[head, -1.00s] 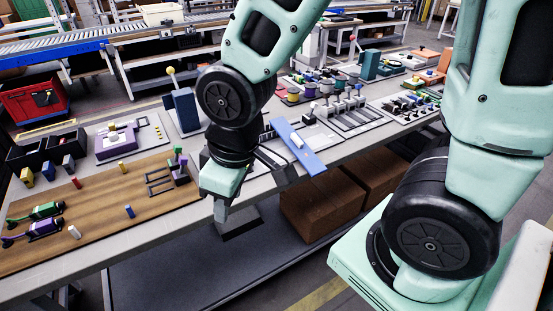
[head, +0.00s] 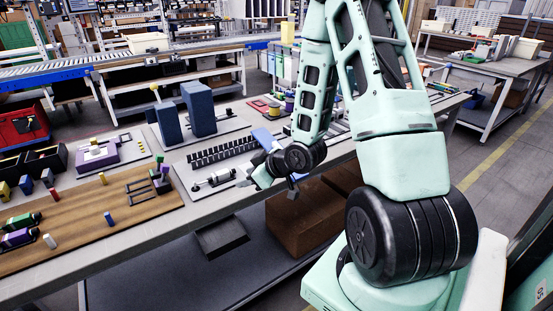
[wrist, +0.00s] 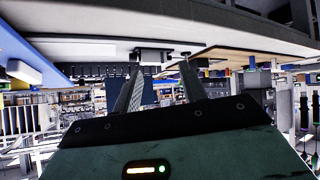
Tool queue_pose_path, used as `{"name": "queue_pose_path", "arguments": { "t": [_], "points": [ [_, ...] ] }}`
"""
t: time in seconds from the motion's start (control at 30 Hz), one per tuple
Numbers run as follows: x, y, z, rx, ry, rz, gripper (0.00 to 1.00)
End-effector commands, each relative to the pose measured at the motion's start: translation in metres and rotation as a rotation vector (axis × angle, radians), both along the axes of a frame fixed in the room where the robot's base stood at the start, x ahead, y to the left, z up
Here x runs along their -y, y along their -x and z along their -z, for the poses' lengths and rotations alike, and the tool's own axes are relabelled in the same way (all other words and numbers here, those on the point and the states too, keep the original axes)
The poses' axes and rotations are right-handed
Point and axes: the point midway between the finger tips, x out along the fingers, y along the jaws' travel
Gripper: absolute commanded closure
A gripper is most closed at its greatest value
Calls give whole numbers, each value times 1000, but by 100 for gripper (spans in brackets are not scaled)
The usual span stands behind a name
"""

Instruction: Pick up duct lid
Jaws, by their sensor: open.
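The duct lid is a flat blue strip with a white block on it. In the head view its blue end (head: 264,137) shows just behind my arm, and the rest is hidden. In the wrist view the blue strip (wrist: 14,46) and its white block (wrist: 24,72) are at the left edge, outside my fingers. The black slotted duct (head: 222,151) lies on the bench left of the lid. My gripper (wrist: 161,68) is open and empty. In the head view it is low at the bench's front edge, near the duct's right end, and its fingers are hard to make out.
Two dark blue blocks (head: 198,109) stand behind the duct. A small white and black tool (head: 213,180) lies in front of it. A wooden board (head: 80,228) with small parts fills the bench's left. A brown box (head: 300,220) sits beneath the bench.

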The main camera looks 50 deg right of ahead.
Motion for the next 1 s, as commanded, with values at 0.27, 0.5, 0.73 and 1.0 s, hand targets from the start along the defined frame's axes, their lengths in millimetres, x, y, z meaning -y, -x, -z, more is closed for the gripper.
{"name": "queue_pose_path", "arguments": {
  "t": [0.27, 0.5, 0.73, 1.0],
  "points": [
    [112, 60, 33, 404, -100, 268, 58],
    [154, 110, 28, 635, -117, 434, 58],
    [162, 104, 30, 673, -113, 453, 58],
    [172, 65, 32, 671, -111, 452, 58]
  ]
}}
